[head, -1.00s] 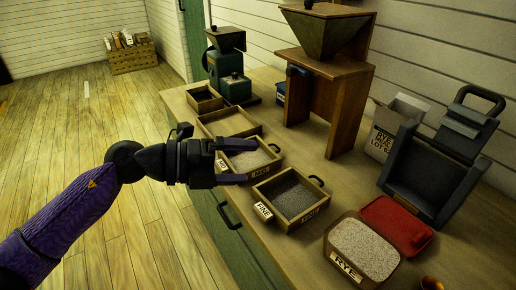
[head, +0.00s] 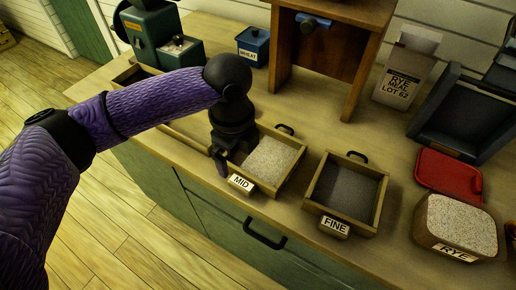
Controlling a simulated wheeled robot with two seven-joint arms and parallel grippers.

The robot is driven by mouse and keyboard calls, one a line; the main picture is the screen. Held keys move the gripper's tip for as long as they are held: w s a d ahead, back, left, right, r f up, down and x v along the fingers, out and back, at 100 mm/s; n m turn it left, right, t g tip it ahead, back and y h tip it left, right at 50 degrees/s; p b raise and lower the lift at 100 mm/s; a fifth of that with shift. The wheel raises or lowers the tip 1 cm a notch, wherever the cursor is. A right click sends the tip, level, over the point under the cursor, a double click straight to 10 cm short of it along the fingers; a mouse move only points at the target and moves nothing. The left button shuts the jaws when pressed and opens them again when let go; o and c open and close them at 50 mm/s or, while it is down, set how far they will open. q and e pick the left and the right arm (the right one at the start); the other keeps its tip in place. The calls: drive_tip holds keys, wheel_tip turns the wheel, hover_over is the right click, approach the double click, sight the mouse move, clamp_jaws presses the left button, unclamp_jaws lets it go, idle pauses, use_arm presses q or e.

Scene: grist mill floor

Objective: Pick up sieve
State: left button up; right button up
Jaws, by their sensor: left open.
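Square wooden-framed sieves stand in a row on the bench, each with a black handle at the back and a label at the front. The MID sieve (head: 284,179) holds pale, coarse grain. The FINE sieve (head: 314,203) to its right has a dark grey bed. My left gripper (head: 225,163) is open and points down at the left side of the MID sieve, covering its left wall and back left part. Whether the fingers straddle that wall or touch it, I cannot tell. My left forearm hides the sieve farther left. My right gripper is out of view.
A RYE tub (head: 455,228) and red lid (head: 448,175) lie to the right, with a dark scoop-like bin (head: 465,115) behind. A flour bag (head: 402,78), WHEAT tin (head: 253,45), wooden mill stand (head: 330,60) and green grinder (head: 155,35) stand at the back.

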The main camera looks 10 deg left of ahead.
sight(243, 181)
use_arm(q)
drive_tip(key=f+b, duration=0.1)
drive_tip(key=f, duration=0.2)
drive_tip(key=f+b, duration=0.2)
drive_tip(key=f, duration=0.1)
drive_tip(key=d+f+b, duration=0.1)
drive_tip(key=f, duration=0.2)
drive_tip(key=shift+s+f, duration=0.1)
drive_tip(key=shift+f, duration=0.2)
drive_tip(key=shift+r, duration=0.1)
drive_tip(key=shift+c, duration=0.9)
drive_tip(key=shift+a, duration=0.1)
drive_tip(key=c, duration=0.7)
clamp_jaws()
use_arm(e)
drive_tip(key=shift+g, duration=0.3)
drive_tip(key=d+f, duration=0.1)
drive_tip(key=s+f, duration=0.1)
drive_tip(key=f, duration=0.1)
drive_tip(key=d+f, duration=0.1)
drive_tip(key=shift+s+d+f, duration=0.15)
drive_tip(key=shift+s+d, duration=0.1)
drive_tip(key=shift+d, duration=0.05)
